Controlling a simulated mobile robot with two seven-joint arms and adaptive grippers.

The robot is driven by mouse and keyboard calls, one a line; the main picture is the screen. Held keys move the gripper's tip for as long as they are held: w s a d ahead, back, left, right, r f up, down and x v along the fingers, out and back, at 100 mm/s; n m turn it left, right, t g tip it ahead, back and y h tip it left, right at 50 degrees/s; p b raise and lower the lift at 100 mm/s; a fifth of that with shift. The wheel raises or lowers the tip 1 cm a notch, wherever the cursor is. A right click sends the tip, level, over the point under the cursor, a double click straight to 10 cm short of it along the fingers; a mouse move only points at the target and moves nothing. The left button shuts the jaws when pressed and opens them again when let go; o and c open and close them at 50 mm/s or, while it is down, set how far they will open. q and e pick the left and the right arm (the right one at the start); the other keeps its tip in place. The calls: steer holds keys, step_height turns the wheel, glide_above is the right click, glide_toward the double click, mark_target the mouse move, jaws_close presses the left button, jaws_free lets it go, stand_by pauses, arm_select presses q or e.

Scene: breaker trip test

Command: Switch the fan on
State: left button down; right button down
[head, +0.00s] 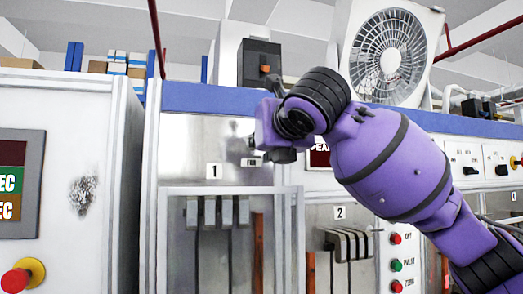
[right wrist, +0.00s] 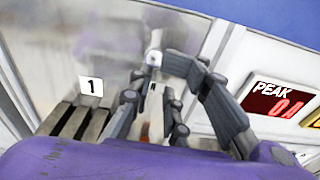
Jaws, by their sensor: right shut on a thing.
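The fan (head: 390,58) is a white square box fan with a round grille, standing on top of the cabinet. A small label (head: 251,161), apparently reading FAN, is on the metal panel beside the number 1 plate. My right gripper (head: 272,150) is at this panel, just right of the label, and its arm comes in from the right. In the right wrist view its dark fingers (right wrist: 153,88) are closed around a small switch with a pale rounded tip (right wrist: 154,58). The fingers hide most of the switch, so its position is unclear. My left gripper is not in view.
A red PEAK display (right wrist: 278,100) is right of the gripper. Below the panel are grey levers (head: 215,212) behind a frame. Red and green buttons (head: 396,265) are lower right. A red emergency knob (head: 17,281) is on the left cabinet.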

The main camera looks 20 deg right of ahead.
steer(key=s+f, duration=0.3)
steer(key=s, duration=0.2)
steer(key=shift+s+a+f, duration=0.15)
steer(key=shift+s+a, duration=0.25)
stand_by(0.3)
stand_by(0.5)
